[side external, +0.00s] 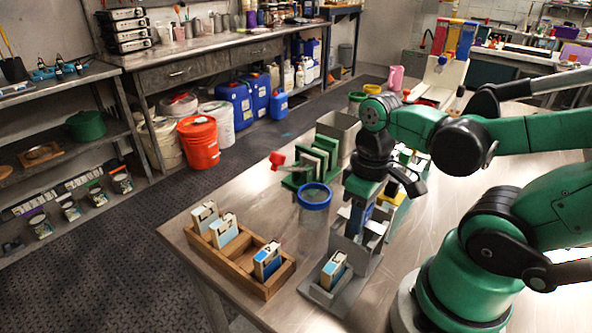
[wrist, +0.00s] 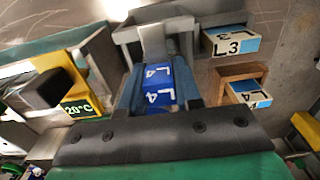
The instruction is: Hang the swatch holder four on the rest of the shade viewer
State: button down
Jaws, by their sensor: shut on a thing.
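My gripper (side external: 362,204) is shut on the blue swatch holder marked L4 (wrist: 158,84). A grey metal stand, which looks like the shade viewer (side external: 345,244), is directly beneath the gripper. Its upright grey plate (wrist: 153,42) is just beyond the holder in the wrist view. Whether the holder touches the stand's rest is hidden by the fingers.
A holder marked L3 (wrist: 232,42) sits in a small grey tray (side external: 318,294) in front of the stand. A wooden rack (side external: 243,258) with several holders is to the left. A blue-rimmed jar (side external: 314,196) stands close to the gripper's left. A yellow 20°C block (wrist: 72,90) is nearby.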

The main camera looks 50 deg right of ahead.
jog(key=shift+f, duration=0.2)
jog(key=c, duration=0.5)
grip_release()
jog(key=shift+c, duration=0.2)
jog(key=shift+r, duration=0.1)
jog(key=shift+r, duration=2.75)
